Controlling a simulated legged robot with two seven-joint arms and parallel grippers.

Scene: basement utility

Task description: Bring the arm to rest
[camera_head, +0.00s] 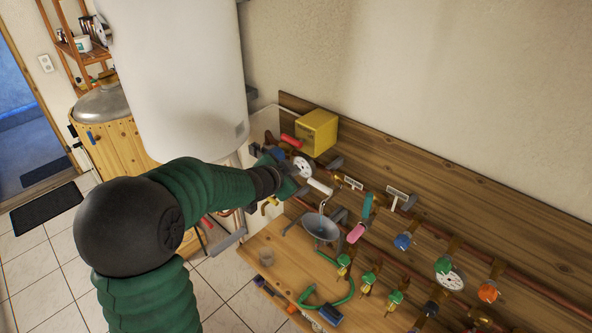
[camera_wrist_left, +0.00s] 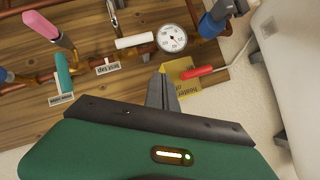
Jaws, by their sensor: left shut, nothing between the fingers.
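My left arm, in a green sleeve with black joints (camera_head: 128,225), reaches from the lower left across the head view toward the pipework on the wall. My left gripper (camera_head: 296,187) is at its far end, close in the picture to a round white gauge (camera_head: 303,167). In the left wrist view the grey fingers (camera_wrist_left: 162,90) are shut with nothing between them. They point toward a yellow labelled piece (camera_wrist_left: 183,68) and a red handle (camera_wrist_left: 197,71); whether they touch anything cannot be told. My right gripper is not in view.
A wooden board (camera_head: 420,175) carries copper pipes, valves with coloured handles and a second gauge (camera_head: 450,280). A yellow box (camera_head: 317,131) sits at its upper left. A large white tank (camera_head: 175,75) hangs behind my arm. A wooden bench (camera_head: 270,245) and grey funnel (camera_head: 321,228) are below.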

